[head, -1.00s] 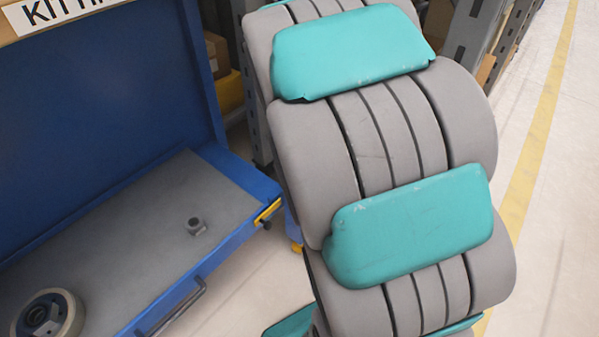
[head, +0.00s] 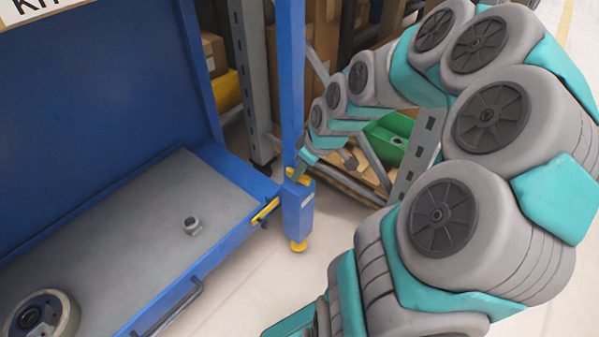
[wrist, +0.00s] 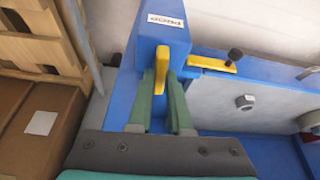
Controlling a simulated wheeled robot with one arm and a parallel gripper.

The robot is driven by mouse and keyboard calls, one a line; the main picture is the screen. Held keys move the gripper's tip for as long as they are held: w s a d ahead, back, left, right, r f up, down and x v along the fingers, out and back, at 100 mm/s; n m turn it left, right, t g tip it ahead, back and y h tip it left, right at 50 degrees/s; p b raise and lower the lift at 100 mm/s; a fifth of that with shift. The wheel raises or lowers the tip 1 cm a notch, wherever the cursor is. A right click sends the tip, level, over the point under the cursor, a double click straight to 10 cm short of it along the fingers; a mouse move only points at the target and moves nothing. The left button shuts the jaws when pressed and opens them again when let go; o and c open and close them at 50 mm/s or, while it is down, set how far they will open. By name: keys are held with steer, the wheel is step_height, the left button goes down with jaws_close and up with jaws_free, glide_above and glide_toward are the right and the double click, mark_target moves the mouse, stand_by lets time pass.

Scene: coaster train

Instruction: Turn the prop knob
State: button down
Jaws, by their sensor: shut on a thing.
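The prop knob (wrist: 162,69) is a flat yellow bar on a blue block (wrist: 159,35) labelled "PROP". In the wrist view it points roughly up and down the picture. My gripper (wrist: 161,84) has its two green fingers on either side of the knob and is shut on it. In the head view my arm curves from the right, and my gripper (head: 303,166) reaches the top of the blue block (head: 298,214) at the corner of the blue bench. A little yellow shows under my fingers there; they partly hide the knob.
A yellow latch (wrist: 213,60) with a black knob (wrist: 235,54) sits beside the block. The grey tray (head: 120,215) holds a nut (head: 192,225) and a wheel (head: 42,315). Behind stand shelving, cartons and a green bin (head: 388,137). A wooden pallet (wrist: 45,35) is close left.

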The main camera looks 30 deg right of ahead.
steer(key=n, duration=0.2)
steer(key=n+g+y, duration=0.1)
steer(key=n, duration=0.2)
steer(key=shift+w+d+n+y, duration=0.1)
steer(key=shift+w+n+y, duration=0.1)
steer(key=shift+n+y, duration=0.1)
steer(key=n+g, duration=0.2)
steer(key=n, duration=0.2)
steer(key=shift+w+n+y, duration=0.1)
steer(key=shift+n+y, duration=0.3)
steer(key=c, duration=0.8)
jaws_free()
steer(key=shift+c, duration=0.2)
steer(key=p+v, duration=0.1)
steer(key=v, duration=0.6)
steer(key=shift+d+r, duration=0.25)
steer(key=shift+r, duration=0.1)
